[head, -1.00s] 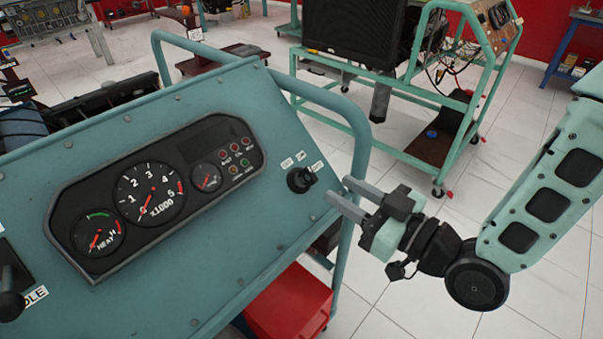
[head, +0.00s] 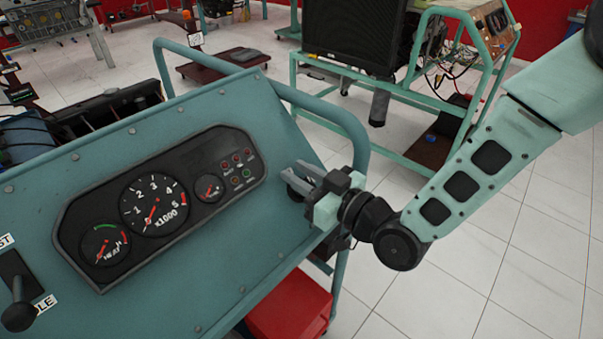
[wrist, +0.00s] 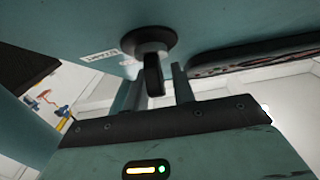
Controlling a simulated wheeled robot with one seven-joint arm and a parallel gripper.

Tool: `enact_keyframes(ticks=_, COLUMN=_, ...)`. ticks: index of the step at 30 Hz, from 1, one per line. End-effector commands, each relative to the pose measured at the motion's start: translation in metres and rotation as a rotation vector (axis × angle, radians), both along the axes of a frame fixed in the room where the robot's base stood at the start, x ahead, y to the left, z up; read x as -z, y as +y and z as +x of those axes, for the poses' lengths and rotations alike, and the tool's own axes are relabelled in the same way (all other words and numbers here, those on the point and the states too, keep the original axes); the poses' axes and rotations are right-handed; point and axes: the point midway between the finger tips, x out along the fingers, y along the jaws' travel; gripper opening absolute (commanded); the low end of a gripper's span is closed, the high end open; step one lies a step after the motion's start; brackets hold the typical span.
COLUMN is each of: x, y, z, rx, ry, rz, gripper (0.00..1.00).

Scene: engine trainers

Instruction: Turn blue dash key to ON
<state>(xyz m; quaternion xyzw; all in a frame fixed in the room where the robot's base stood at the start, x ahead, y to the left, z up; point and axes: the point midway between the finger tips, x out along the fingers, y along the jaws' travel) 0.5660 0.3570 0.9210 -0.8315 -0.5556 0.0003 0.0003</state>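The blue dash (head: 225,95) is a tilted blue-green panel in the head view. Its black key switch (head: 294,184) sits near the panel's right end, mostly hidden behind my fingers. In the wrist view the round switch base (wrist: 148,38) and the black key (wrist: 153,75) show at the top middle, beside a white START label (wrist: 98,56). My gripper (head: 299,179) is at the switch with its fingers apart. In the wrist view the gripper (wrist: 156,88) has one finger on each side of the key, with gaps on both sides. The other position labels are hidden.
A gauge cluster (head: 160,205) lies left of the switch. A black lever (head: 18,300) stands at the panel's lower left. A tube rail (head: 335,112) runs round the panel's right edge. A red box (head: 290,305) is below. Open floor (head: 480,250) lies to the right.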

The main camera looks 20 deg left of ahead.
Motion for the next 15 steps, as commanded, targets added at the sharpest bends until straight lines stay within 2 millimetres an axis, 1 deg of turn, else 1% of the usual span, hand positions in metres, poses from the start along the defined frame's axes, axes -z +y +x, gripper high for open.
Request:
enact_keyframes(ticks=1, x=0.0, y=-0.0001, z=0.0, rx=0.0, ry=0.0, rz=0.0, gripper=0.1)
enact_keyframes(ticks=2, x=-0.0001, y=-0.0001, z=0.0, rx=0.0, ry=0.0, rz=0.0, gripper=0.02)
enact_keyframes(ticks=3, x=-0.0001, y=-0.0002, z=0.0, rx=0.0, ry=0.0, rz=0.0, gripper=0.0)
enact_keyframes(ticks=15, x=0.0008, y=-0.0006, z=0.0007, rx=0.037, ry=0.03, rz=0.012, gripper=0.0)
